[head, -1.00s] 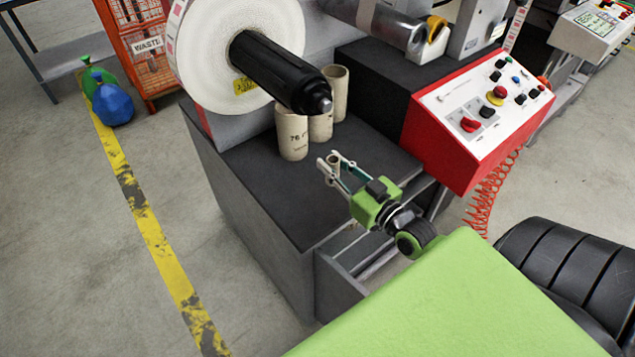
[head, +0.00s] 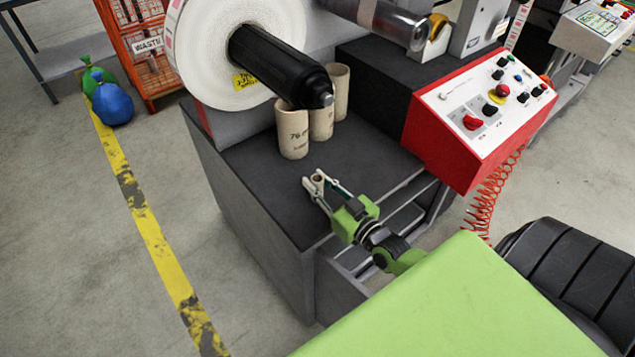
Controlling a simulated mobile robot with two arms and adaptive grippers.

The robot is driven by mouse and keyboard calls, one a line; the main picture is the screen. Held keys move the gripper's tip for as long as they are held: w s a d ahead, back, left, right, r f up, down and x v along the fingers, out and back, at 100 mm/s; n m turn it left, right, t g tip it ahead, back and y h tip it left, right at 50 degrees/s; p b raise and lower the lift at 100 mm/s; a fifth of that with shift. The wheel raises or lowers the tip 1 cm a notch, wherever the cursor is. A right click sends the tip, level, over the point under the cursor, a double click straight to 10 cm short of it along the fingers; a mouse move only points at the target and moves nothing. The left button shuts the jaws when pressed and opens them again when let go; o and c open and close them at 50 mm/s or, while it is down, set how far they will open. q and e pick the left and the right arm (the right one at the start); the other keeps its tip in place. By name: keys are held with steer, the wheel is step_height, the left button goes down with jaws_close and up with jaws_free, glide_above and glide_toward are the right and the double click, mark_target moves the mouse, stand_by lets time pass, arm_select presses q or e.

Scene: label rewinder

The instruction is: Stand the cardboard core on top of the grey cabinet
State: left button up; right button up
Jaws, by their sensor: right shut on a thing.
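My right gripper (head: 316,187) is over the front part of the grey cabinet's dark top (head: 265,190). I cannot tell whether the core's lower end touches the cabinet top. My left gripper is not in view.
Three larger cardboard tubes (head: 292,135) stand on the cabinet top behind the gripper, below the black spindle (head: 280,65) with its white label roll (head: 205,60). A red control box (head: 480,120) stands to the right. An open drawer (head: 345,285) juts out in front.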

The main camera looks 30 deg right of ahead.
steer(key=o, duration=0.8)
steer(key=shift+f, duration=0.1)
steer(key=shift+r, duration=0.2)
steer(key=shift+s+f, duration=0.15)
steer(key=shift+s, duration=0.25)
steer(key=s+d, duration=0.1)
steer(key=s, duration=1)
steer(key=shift+s+a, duration=0.1)
